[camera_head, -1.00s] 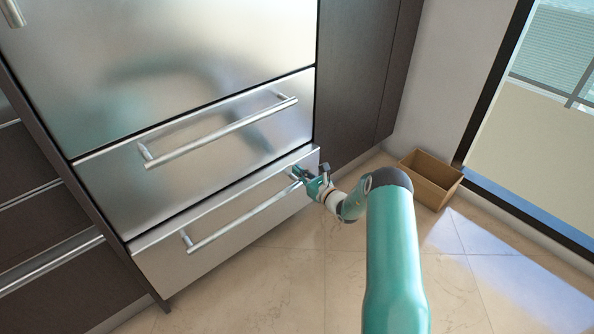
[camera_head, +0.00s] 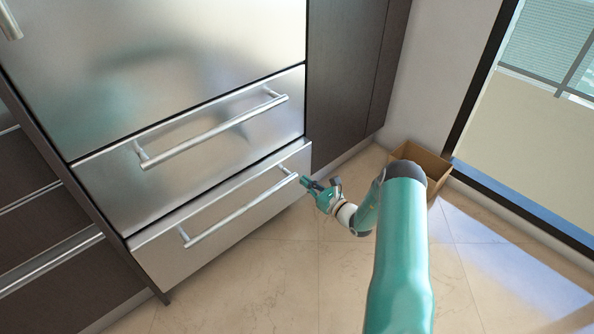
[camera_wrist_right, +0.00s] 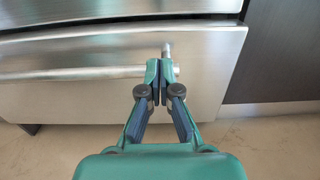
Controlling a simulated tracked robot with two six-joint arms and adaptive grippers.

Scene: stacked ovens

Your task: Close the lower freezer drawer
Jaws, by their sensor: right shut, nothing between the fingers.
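The lower freezer drawer (camera_head: 240,225) is the lowest steel front in the head view. Its top edge stands slightly proud of the drawer above. A bar handle (camera_head: 235,212) runs across it; the handle also shows in the wrist view (camera_wrist_right: 85,74). My right gripper (camera_head: 307,182) is shut and empty at the right end of this handle. In the wrist view, its fingertips (camera_wrist_right: 160,68) overlap the handle's right end, and I cannot tell whether they touch. My left gripper is not in view.
The upper freezer drawer (camera_head: 205,125) is flush above. A dark cabinet panel (camera_head: 345,70) stands to the right. An open cardboard box (camera_head: 437,165) sits on the floor by the window, partly behind my right arm. The tiled floor (camera_head: 285,285) in front is clear.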

